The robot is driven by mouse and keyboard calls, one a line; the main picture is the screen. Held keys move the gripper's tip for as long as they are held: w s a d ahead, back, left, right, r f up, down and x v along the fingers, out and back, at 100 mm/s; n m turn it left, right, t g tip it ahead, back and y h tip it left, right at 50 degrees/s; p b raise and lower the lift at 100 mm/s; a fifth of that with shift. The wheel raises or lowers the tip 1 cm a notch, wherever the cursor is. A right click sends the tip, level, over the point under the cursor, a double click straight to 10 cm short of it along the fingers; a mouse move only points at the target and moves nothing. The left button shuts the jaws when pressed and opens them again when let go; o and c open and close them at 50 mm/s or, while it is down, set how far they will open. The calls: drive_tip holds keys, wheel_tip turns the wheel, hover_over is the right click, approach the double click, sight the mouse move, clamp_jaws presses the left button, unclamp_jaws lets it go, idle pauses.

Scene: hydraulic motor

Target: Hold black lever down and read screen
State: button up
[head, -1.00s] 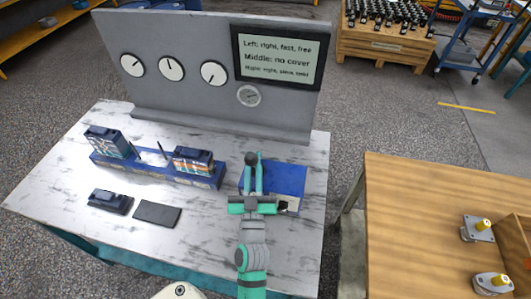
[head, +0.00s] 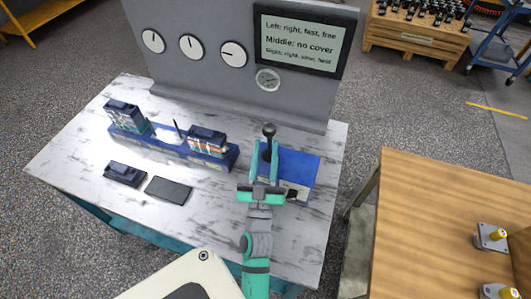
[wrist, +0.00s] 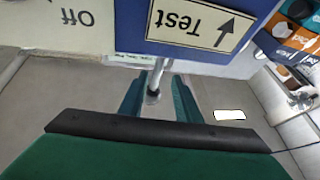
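The black lever (head: 269,130) has a round knob and a thin shaft, and stands nearly upright on the blue box (head: 305,165). My gripper (head: 265,150) is open around the shaft, below the knob. In the wrist view the lever shaft (wrist: 157,76) shows between the spread teal fingers (wrist: 158,88); I cannot tell whether either touches it. The box has a "Test" label (wrist: 193,23) with an arrow and an "Off" label (wrist: 75,15). The screen (head: 298,42) reads "Left: right, fast, free", "Middle: no cover", and a smaller line that looks like "Right: right, slow, held".
Three white dials (head: 191,47) and a small gauge (head: 268,80) are on the grey panel (head: 215,85). A blue rack (head: 225,160) with motor units, a dark block (head: 125,174) and a black plate (head: 168,189) lie left on the marble table (head: 75,135). A wooden table (head: 440,190) stands right.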

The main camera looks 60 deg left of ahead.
drive_tip(key=v, duration=0.6)
drive_tip(key=shift+r, duration=0.1)
drive_tip(key=s+d, duration=0.7)
drive_tip(key=d, duration=0.1)
drive_tip(key=shift+s, duration=0.15)
drive_tip(key=shift+d+r, duration=0.1)
drive_tip(key=shift+d, duration=0.05)
